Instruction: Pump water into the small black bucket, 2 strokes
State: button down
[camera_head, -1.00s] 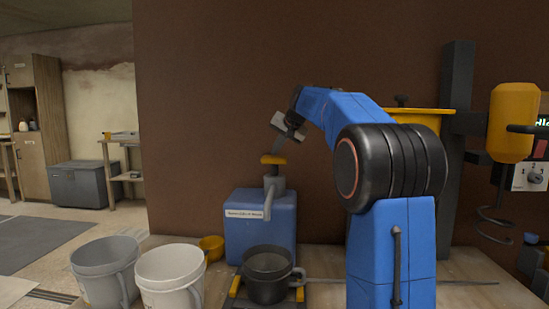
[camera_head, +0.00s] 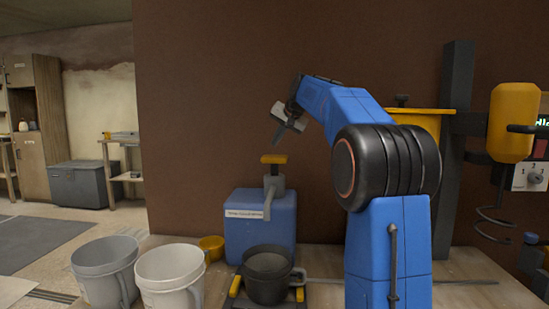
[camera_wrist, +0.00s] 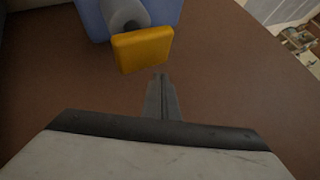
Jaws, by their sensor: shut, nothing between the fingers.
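The blue pump canister (camera_head: 258,228) stands on the bench, with a grey spout and a yellow pump handle (camera_head: 273,159) on top. The handle also shows in the wrist view (camera_wrist: 143,50). The small black bucket (camera_head: 268,282) stands below the spout on a dark base with yellow side pieces; its inside looks grey. My gripper (camera_head: 277,142) is shut and empty, above the handle and slightly right of it. In the wrist view my shut fingers (camera_wrist: 162,80) point toward the handle with a gap between them.
A grey bucket (camera_head: 106,270) and a white bucket (camera_head: 170,277) stand left of the pump. A small yellow bowl (camera_head: 211,246) sits behind them. A thin rod lies on the bench at right. A dark post (camera_head: 453,150) and a yellow-bodied mixer (camera_head: 510,122) stand at far right.

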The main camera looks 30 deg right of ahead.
jog(key=shift+r, duration=1.5)
jog(key=s+a+f+n+g, duration=0.1)
jog(key=s+a+f, duration=0.35)
jog(key=s, duration=0.35)
jog(key=s+a+f+n, duration=0.2)
jog(key=s+a+f, duration=0.2)
jog(key=s+a, duration=0.3)
jog(key=s+a+f+n+g, duration=0.1)
jog(key=s+a+f, duration=0.35)
jog(key=s, duration=0.35)
jog(key=s+a+f+n+g, duration=0.1)
jog(key=s+a+f+n, duration=0.1)
jog(key=s+f, duration=1.1)
jog(key=s+a+f+n+g, duration=0.1)
jog(key=s+a+f, duration=0.3)
jog(key=s+f, duration=0.9)
jog(key=shift+s+f+n, duration=0.15)
jog(key=shift+s+n, duration=0.65)
jog(key=shift+s, duration=0.3)
jog(key=shift+a, duration=0.1)
